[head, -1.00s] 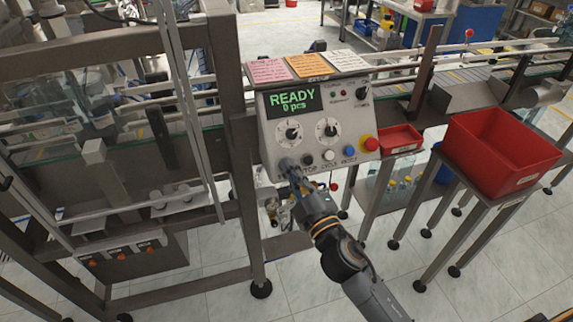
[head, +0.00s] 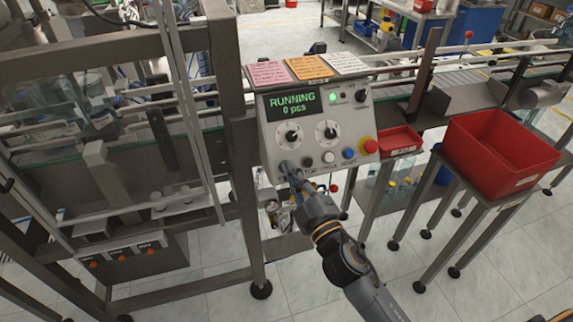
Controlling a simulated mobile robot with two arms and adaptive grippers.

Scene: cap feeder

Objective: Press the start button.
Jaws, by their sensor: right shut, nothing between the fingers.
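The control panel (head: 269,142) is a grey box in the middle of the head view. Its screen (head: 292,103) reads "RUNNING 0 pcs" in green, and a green lamp (head: 333,97) is lit beside it. My right gripper (head: 287,170) is shut and empty, with its tips at the lower left corner of the panel, at the left end of the button row. The start button is hidden behind the fingertips. To its right are a black button (head: 308,161), a white button (head: 328,157) and a blue button (head: 348,153). My left gripper is not in view.
A red emergency knob (head: 370,146) sits at the panel's right. Two dials (head: 326,132) are above the buttons. A small red tray (head: 400,140) and a large red bin (head: 500,150) stand to the right. A metal frame post (head: 228,120) is close on the left.

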